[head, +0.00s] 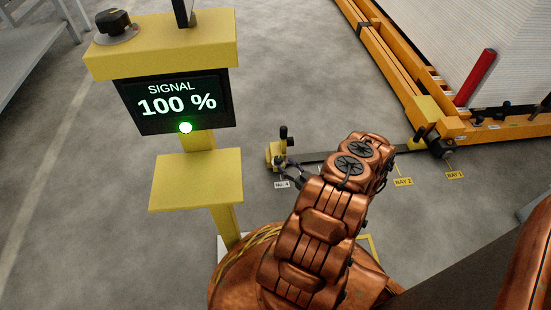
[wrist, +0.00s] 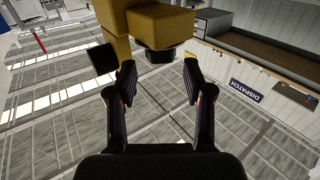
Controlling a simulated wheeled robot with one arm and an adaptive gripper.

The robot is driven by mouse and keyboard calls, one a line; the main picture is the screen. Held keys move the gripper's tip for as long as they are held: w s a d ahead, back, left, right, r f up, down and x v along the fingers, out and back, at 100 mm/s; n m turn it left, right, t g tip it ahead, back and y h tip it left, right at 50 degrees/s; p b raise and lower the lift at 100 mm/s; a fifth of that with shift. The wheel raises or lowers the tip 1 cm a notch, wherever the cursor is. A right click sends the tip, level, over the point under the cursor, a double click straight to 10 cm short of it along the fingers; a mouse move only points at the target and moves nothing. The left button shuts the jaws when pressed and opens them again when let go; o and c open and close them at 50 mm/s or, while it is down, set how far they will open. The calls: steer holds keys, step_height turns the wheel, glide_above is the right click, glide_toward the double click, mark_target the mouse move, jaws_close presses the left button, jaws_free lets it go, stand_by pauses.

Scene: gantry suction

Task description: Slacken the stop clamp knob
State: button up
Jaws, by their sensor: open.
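A small yellow clamp block (head: 275,154) with an upright black knob (head: 284,132) stands at the left end of a dark floor rail in the head view, by a tag reading No. 4. My copper arm reaches toward it, and its end is partly hidden there. In the wrist view my gripper (wrist: 160,78) is open, with nothing between its fingers. Yellow blocks (wrist: 163,25) with a dark part below show beyond the fingertips; I cannot tell whether they are the clamp. Another yellow block (head: 428,108) with dark fittings stands at the rail's right end.
A yellow console (head: 170,50) stands at the left, with a black dial on top, a screen reading SIGNAL 100 % and a lit green lamp. An orange frame (head: 385,65) with a red post (head: 476,77) is at the right.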

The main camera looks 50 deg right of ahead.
mark_target(281, 162)
steer(key=w, duration=0.2)
steer(key=w+b, duration=0.1)
steer(key=shift+w+f, duration=0.2)
steer(key=shift+w, duration=0.2)
steer(key=shift+w+d+r+b, duration=0.15)
steer(key=shift+w+b, duration=0.35)
steer(key=shift+w, duration=0.3)
steer(key=c, duration=0.9)
